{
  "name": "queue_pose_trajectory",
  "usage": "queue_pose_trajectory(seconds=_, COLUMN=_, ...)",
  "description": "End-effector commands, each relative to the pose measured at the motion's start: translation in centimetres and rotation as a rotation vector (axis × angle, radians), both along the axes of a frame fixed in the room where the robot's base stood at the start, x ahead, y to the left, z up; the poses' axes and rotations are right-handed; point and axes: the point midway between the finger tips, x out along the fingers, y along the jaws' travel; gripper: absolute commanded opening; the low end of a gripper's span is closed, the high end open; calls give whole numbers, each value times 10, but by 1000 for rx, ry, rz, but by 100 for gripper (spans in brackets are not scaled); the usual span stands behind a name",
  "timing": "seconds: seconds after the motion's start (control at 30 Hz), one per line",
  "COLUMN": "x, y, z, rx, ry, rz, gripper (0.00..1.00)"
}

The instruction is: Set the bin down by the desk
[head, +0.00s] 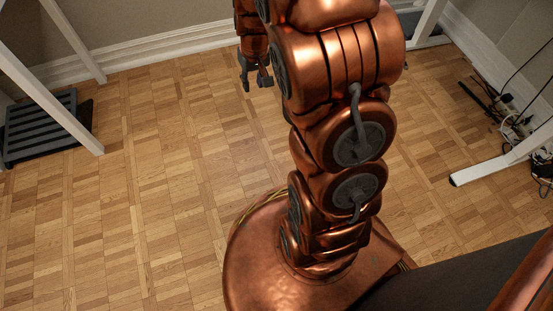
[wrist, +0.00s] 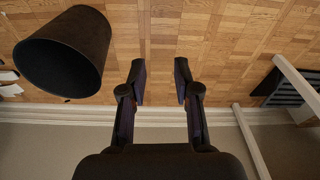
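The bin (wrist: 92,35) is a dark, round, tapered container with a wide open mouth. It shows at the upper left of the wrist view, apparently upright on the floor near the wall, with the picture upside down. I cannot see it in the head view, where my arm covers the middle. My gripper (wrist: 160,80) is open, with nothing between its fingers, to the side of the bin and apart from it. In the head view my gripper (head: 256,82) hangs beside the arm. White desk legs (head: 62,118) stand at the left.
A dark slatted footrest (head: 42,128) lies by the left legs. A white desk foot (head: 490,168) and loose cables (head: 512,122) are at the right. Bare parquet floor (head: 165,170) lies between. The wall and white baseboard (head: 150,50) run along the back.

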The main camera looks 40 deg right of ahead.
Motion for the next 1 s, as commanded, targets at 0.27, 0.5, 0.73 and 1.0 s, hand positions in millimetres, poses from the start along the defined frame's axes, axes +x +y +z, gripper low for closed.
queue_pose_trajectory(seconds=0.27, x=-82, y=70, z=44, rx=46, ry=124, rz=72, gripper=31)
queue_pose_trajectory(seconds=0.5, x=-165, y=111, z=71, rx=54, ry=242, rz=132, gripper=31)
queue_pose_trajectory(seconds=0.73, x=-243, y=130, z=90, rx=34, ry=350, rz=183, gripper=31)
queue_pose_trajectory(seconds=1.0, x=-288, y=133, z=96, rx=10, ry=415, rz=209, gripper=31)
